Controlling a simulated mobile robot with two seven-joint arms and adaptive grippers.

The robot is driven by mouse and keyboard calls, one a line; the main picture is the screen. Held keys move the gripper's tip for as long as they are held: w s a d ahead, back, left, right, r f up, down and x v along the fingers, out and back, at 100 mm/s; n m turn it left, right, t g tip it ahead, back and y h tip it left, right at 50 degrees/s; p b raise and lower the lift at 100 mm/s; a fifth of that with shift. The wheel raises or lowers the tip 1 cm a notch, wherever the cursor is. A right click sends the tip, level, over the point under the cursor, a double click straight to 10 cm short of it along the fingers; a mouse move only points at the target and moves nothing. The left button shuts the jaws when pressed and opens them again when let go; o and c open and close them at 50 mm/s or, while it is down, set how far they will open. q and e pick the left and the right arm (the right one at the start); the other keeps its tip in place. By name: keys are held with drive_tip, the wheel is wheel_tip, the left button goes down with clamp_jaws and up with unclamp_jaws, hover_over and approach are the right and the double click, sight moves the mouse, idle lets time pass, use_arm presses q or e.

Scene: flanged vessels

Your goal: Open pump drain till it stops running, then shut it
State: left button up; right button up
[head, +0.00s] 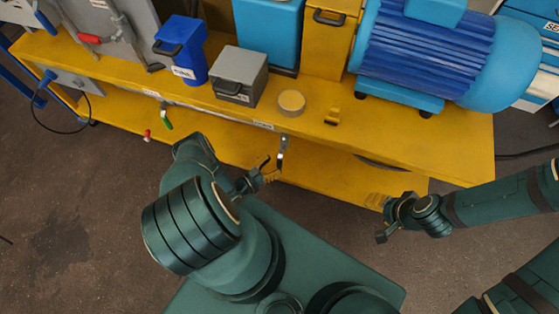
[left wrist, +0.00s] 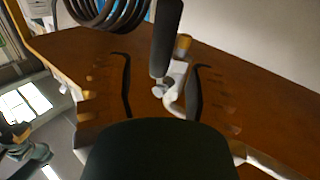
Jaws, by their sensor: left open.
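A small drain valve with a metal body and dark lever (head: 281,150) hangs below the front edge of the yellow bench (head: 440,158). The label above it is too small to read. My left gripper (head: 264,172) is just left of this valve in the head view. In the left wrist view my left gripper (left wrist: 161,90) is open. Its two dark fingers stand either side of a silver valve body with a bent spout (left wrist: 172,98), and its dark lever (left wrist: 166,40) rises above. I cannot tell whether they touch. No running liquid is visible. My right gripper (head: 384,226) is right of the valve; its jaws are unclear.
Another valve with a green handle (head: 167,123) and a red-tipped part (head: 147,136) hang further left. The floor at left is clear.

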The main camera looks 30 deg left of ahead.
sight(279, 161)
use_arm(q)
drive_tip(key=shift+x, duration=1.85)
drive_tip(key=shift+c, duration=0.4)
clamp_jaws()
